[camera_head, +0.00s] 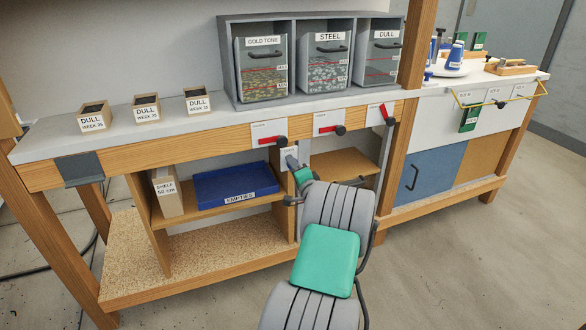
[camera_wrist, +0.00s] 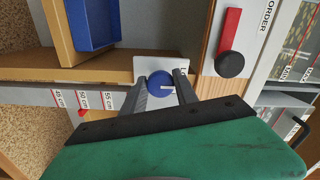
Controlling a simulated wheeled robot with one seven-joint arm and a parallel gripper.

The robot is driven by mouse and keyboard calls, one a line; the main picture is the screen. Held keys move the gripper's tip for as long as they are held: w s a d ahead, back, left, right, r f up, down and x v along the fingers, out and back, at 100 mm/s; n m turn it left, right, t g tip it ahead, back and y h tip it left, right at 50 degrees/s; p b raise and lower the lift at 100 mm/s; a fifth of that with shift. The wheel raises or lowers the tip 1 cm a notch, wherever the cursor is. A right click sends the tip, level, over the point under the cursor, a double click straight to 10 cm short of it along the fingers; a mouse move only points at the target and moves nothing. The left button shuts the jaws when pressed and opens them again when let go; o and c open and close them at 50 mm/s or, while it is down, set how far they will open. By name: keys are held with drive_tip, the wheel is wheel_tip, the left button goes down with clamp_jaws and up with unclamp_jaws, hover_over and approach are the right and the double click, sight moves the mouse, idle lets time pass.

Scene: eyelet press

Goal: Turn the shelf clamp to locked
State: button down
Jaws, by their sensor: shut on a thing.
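The shelf clamp's round blue knob (camera_wrist: 158,82) sits on a white plate (camera_wrist: 141,66) at the shelf post. A short pale mark on the knob points right in the wrist view. A letter L shows at the plate's right edge; the rest of the lettering is hidden. My gripper (camera_wrist: 161,88) is shut on the knob, one grey finger on each side. In the head view my gripper (camera_head: 295,169) reaches the post below the counter, and my arm hides much of that spot.
A scale (camera_wrist: 82,100) marked in cm runs beside the clamp. A red lever (camera_wrist: 229,32) with a black knob is close to the right. In the head view a blue EMPTIES tray (camera_head: 236,185) and a SHELF 50 CM box (camera_head: 166,193) stand left on the shelf.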

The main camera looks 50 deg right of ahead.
drive_tip(key=c, duration=0.9)
unclamp_jaws()
drive_tip(key=shift+c, duration=0.2)
drive_tip(key=p+v, duration=0.1)
drive_tip(key=v, duration=0.7)
drive_tip(key=shift+w, duration=0.1)
